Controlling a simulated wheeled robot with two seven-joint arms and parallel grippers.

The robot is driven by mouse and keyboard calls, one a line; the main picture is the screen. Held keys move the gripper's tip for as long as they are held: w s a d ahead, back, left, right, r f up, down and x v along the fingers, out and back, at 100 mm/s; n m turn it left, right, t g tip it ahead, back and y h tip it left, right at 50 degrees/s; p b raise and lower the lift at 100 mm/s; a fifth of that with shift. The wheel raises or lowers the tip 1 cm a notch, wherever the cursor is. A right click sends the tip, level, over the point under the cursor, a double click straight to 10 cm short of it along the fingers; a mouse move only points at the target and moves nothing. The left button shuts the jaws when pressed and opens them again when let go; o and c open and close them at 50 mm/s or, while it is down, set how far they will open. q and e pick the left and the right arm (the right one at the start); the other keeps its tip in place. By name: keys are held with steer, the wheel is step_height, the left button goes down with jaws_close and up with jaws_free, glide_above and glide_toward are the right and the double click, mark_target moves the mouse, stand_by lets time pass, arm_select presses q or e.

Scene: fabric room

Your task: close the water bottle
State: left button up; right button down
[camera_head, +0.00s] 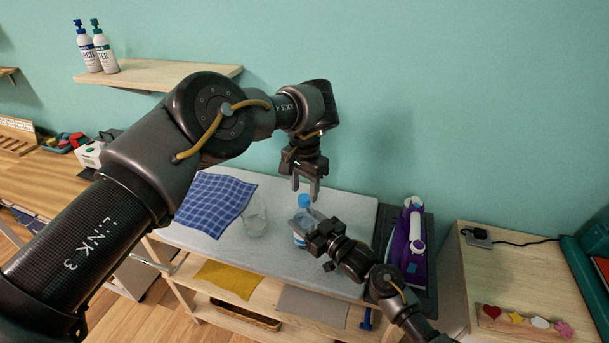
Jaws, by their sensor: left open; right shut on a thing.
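The water bottle (298,240) stands upright on the grey-white table top. A blue cap (304,201) shows at its top, just below my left gripper; I cannot tell whether it is seated on the neck. My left gripper (305,194) is open and points straight down, its fingertips right above or around the cap. My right gripper (302,224) comes in from the lower right and is shut on the bottle's body. It hides much of the bottle.
A clear glass (255,219) stands left of the bottle, beside a blue checked cloth (214,202). A purple iron (408,245) stands on the right of the table. A wall shelf (160,74) with two bottles is at the upper left. The table's back right is clear.

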arm_select(q)
steer(key=shift+f, duration=1.1)
steer(key=shift+c, duration=0.5)
